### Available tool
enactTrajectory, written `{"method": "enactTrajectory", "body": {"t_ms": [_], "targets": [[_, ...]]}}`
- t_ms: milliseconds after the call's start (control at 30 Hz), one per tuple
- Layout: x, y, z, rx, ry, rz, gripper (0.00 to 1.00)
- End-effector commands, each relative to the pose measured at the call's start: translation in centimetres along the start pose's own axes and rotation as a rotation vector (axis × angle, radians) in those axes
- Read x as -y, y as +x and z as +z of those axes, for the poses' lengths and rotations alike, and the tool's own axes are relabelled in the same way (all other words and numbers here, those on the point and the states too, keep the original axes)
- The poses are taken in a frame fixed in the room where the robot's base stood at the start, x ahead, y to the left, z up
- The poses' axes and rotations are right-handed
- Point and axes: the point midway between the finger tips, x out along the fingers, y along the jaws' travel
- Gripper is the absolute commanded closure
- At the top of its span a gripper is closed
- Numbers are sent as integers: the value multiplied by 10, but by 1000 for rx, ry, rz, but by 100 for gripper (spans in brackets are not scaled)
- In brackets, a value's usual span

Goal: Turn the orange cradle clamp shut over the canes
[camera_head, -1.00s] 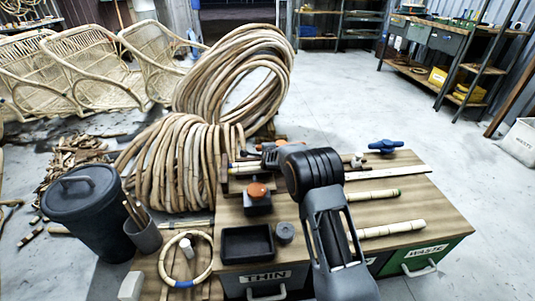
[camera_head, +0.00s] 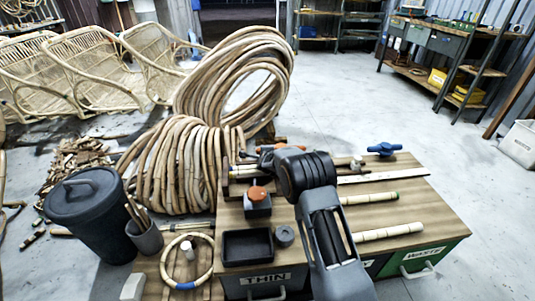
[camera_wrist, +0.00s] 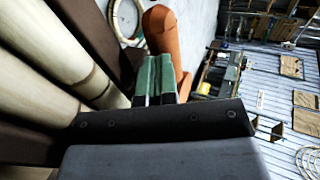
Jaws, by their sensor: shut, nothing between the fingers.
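The orange clamp (camera_wrist: 165,38) stands upright as a rounded lever in the wrist view, just beyond my fingertips and to their right. My gripper (camera_wrist: 154,78) is shut with nothing between its green-padded fingers. The fingertips are close to the clamp; I cannot tell whether they touch it. Thick pale canes (camera_wrist: 58,42) lie along the left of the wrist view, beside a dark cradle wall (camera_wrist: 103,38). In the head view, cane ends (camera_head: 240,172) show at the left of the bench, and my arm and gripper hide most of the cradle.
A dark box with an orange knob (camera_head: 257,194), a black tray (camera_head: 247,245) and a small grey cylinder (camera_head: 284,235) sit on the bench in front. Loose canes (camera_head: 390,231) and a blue-handled tool (camera_head: 384,149) lie to the right. Large cane coils (camera_head: 180,165) stand behind left.

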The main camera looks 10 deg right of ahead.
Motion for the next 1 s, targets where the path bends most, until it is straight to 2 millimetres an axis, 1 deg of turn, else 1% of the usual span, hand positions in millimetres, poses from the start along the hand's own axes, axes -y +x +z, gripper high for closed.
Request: {"method": "enactTrajectory", "body": {"t_ms": [333,467,567,1000], "targets": [[5,3,4,-64,33,3,100],[8,6,5,-62,31,2,100],[11,10,7,-62,31,2,100],[22,41,12,-62,33,0,100]]}}
